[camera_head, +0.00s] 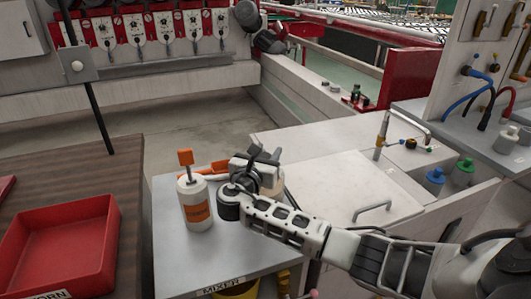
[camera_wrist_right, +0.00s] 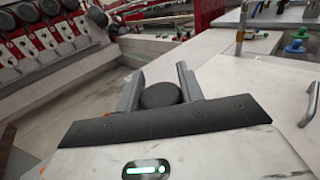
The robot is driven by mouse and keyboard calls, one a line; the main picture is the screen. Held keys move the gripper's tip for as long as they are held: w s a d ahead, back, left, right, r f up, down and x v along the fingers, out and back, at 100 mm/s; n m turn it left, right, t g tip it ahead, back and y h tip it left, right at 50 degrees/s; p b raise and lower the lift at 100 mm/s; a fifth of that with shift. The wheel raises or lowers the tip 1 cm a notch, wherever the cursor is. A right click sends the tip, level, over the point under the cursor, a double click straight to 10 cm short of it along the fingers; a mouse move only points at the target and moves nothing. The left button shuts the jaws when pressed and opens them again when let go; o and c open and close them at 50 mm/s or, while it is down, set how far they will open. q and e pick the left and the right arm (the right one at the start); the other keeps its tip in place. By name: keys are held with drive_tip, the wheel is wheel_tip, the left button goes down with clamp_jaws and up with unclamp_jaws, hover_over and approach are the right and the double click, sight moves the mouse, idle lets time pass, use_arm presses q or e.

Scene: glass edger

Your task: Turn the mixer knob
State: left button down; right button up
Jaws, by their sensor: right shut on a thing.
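My right gripper (camera_head: 240,192) reaches in from the right over the small grey mixer table. In the right wrist view its two grey fingers (camera_wrist_right: 160,80) stand on either side of a dark round knob (camera_wrist_right: 160,95), shut on it. In the head view a black cylinder, seemingly the same knob (camera_head: 228,208), shows just below the gripper. The gripper partly hides it, and its turn angle cannot be told. My left gripper is not in view.
A red tray (camera_head: 60,250) lies at left. A white counter (camera_head: 345,185) with a metal handle is at right.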

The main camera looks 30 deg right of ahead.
drive_tip(key=shift+d+r+m+g+h, duration=0.1)
drive_tip(key=shift+r+m+g+h, duration=0.1)
drive_tip(key=shift+m+g+h, duration=0.3)
drive_tip(key=o, duration=1)
drive_tip(key=shift+f, duration=0.1)
drive_tip(key=shift+s+a+f, duration=0.1)
drive_tip(key=shift+s+a, duration=0.15)
drive_tip(key=shift+a, duration=0.2)
use_arm(q)
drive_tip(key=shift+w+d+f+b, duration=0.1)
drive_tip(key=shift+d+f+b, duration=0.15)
drive_tip(key=shift+b, duration=0.6)
use_arm(e)
drive_tip(key=shift+r+v, duration=0.15)
drive_tip(key=shift+v, duration=3.6)
drive_tip(key=shift+r+v, duration=0.1)
drive_tip(key=shift+v, duration=3.65)
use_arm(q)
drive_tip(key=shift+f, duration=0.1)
use_arm(e)
drive_tip(key=shift+s+d, duration=0.1)
